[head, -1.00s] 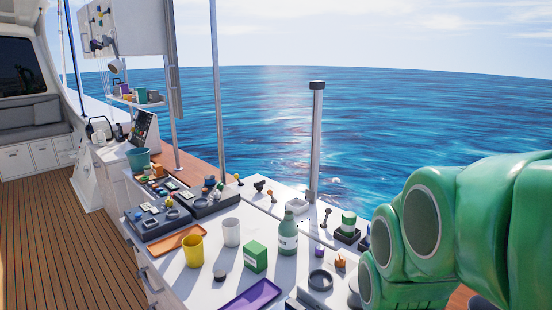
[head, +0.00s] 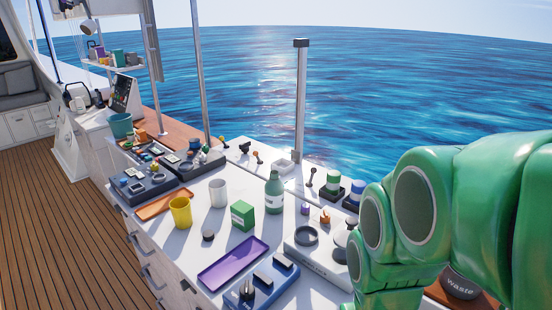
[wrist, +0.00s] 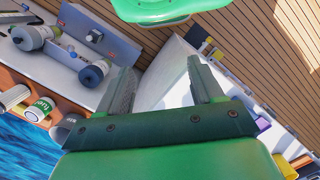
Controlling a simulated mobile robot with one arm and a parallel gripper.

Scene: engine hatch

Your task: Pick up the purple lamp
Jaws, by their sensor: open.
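No purple object is clearly a lamp. A small purple piece (head: 305,209) stands on the white worktop right of the green bottle; it is too small to make out. Another small purple item (head: 99,52) is on the far shelf. In the wrist view a purple patch (wrist: 262,124) shows at right, beyond the fingers; I cannot tell what it is. My gripper (wrist: 164,76) is open, with nothing between its fingers. My green arm fills the right of the head view and hides part of the worktop; the fingers are not visible there.
A purple tray (head: 233,263), a blue holder (head: 262,285), a green box (head: 242,215), a green bottle (head: 274,192), a yellow cup (head: 181,211) and a white cup (head: 218,193) crowd the worktop. A grey post (head: 301,95) rises behind. Deck floor lies left.

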